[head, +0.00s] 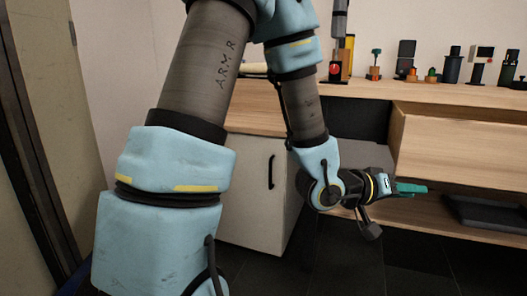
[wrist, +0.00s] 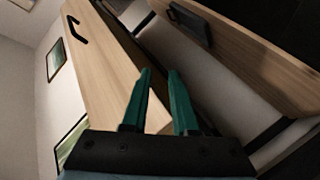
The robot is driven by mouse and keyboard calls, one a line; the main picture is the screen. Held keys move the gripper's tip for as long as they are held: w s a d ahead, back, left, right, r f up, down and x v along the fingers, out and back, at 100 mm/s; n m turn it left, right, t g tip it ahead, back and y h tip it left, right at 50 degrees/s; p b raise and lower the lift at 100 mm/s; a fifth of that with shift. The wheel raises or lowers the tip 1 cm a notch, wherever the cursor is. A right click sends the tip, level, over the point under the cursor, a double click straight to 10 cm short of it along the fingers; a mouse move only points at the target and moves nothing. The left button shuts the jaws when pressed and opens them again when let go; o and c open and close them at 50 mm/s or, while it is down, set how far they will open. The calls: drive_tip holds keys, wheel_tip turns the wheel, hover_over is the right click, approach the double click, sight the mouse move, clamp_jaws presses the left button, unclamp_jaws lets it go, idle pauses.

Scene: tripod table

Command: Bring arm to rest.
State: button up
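My arm, blue and grey, crosses the head view from lower left up over the top and back down to the right. My gripper (head: 412,188) has green fingers and points right, in front of the wooden furniture below the counter top. In the wrist view the two green fingers of my gripper (wrist: 164,80) stand apart with a narrow gap and nothing between them. The gripper is empty and shows no contact with the furniture.
A wooden counter (head: 450,98) holds several small objects along the back. A wooden drawer front (head: 460,150) is right of my gripper, with a low shelf (head: 450,222) below. A white cabinet door (head: 245,190) stands behind my arm. Dark floor (head: 345,270) is open in front.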

drive_tip(key=w+a+f+n+t+y+p, duration=0.15)
drive_tip(key=w+a+y, duration=0.3)
drive_tip(key=a, duration=0.45)
drive_tip(key=w+a+f+t+y, duration=0.1)
drive_tip(key=w+a+f+y, duration=0.25)
drive_tip(key=w+a, duration=0.35)
drive_tip(key=s+a+r+n+g+y+p, duration=0.1)
drive_tip(key=s+a+n+g+y, duration=0.2)
drive_tip(key=a, duration=0.8)
drive_tip(key=s+a+n+g+y+p, duration=0.15)
drive_tip(key=s+a+y, duration=0.35)
drive_tip(key=a, duration=0.6)
wheel_tip(320, 180, up, 38)
drive_tip(key=s+h+p, duration=0.1)
drive_tip(key=p, duration=3.6)
drive_tip(key=shift+s+r+m, duration=0.15)
drive_tip(key=shift+r+m, duration=0.05)
drive_tip(key=shift+m, duration=0.2)
